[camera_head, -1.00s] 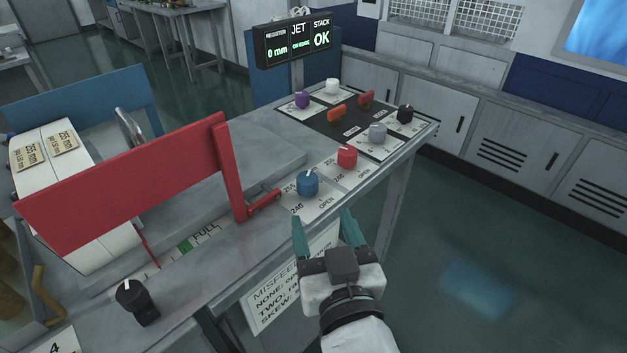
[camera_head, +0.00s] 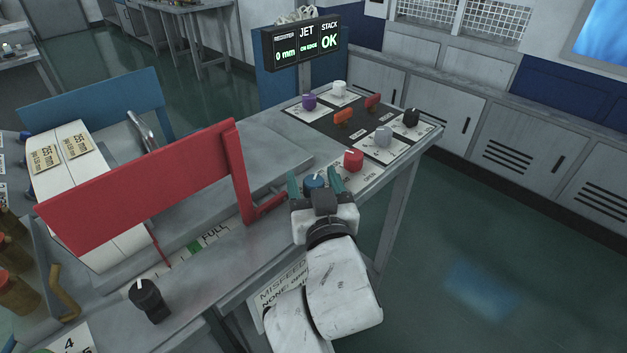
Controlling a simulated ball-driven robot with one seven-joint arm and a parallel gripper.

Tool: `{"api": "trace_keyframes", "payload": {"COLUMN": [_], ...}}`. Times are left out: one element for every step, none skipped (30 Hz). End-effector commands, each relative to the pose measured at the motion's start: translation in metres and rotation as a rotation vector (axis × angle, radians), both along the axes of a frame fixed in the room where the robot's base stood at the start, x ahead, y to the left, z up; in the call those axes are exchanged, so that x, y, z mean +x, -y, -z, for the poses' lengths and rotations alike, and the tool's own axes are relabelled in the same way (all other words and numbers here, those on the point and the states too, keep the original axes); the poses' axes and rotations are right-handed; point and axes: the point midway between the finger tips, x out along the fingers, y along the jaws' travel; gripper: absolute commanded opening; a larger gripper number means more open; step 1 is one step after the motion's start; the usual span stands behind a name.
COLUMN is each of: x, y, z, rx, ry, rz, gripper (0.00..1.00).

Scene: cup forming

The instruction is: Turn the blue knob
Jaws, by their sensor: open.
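The blue knob (camera_head: 314,181) stands on the front part of the grey machine table, left of a red knob. Its white pointer mark shows on top; its lower part and most of its label plate are hidden behind my gripper. My gripper (camera_head: 315,184) is open, with one teal finger on the left of the blue knob and the other on the right. I cannot tell whether either finger touches it.
The red knob (camera_head: 353,160) is close to the right finger. A red guard (camera_head: 150,185) with its upright leg stands just left. A black knob (camera_head: 148,298) is at the front left. Grey (camera_head: 383,136), purple (camera_head: 309,101), white and black knobs stand farther back. The display (camera_head: 302,43) reads 0 mm and OK.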

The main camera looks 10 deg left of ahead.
Motion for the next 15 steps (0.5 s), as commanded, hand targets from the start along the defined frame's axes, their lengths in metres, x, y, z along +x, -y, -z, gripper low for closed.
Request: {"api": "trace_keyframes", "payload": {"x": [0.0001,0.0001,0.0,0.0,-0.0001,-0.0001,-0.0001,-0.0002,-0.0003,-0.0002,-0.0003,-0.0003,-0.0003,-0.0003,-0.0003], "y": [0.0002,0.0002,0.0002,0.0002,0.0003,0.0003,0.0003,0.0003,0.0002,0.0003,0.0002,0.0002,0.0002,0.0002,0.0002], "z": [0.0001,0.0001,0.0001,0.0001,0.0001,0.0001,0.0001,0.0001,0.0,0.0,0.0,0.0,0.0001,0.0,0.0], "rx": [0.0,0.0,0.0,0.0,0.0,0.0,0.0,-0.001,-0.001,-0.001,-0.001,-0.001,-0.001,-0.001,-0.001], "ry": [0.0,0.0,0.0,0.0,0.0,0.0,0.0,0.0,0.0,0.0,0.0,0.0,0.0,0.0,0.0], "rz": [0.0,0.0,0.0,0.0,0.0,0.0,0.0,0.0,0.0,0.0,0.0,0.0,0.0,0.0,0.0], "gripper": [0.63,0.63,0.63,0.63,0.62,0.58,0.56,0.53,0.49,0.46,0.43,0.39,0.36,0.34,0.3]}}
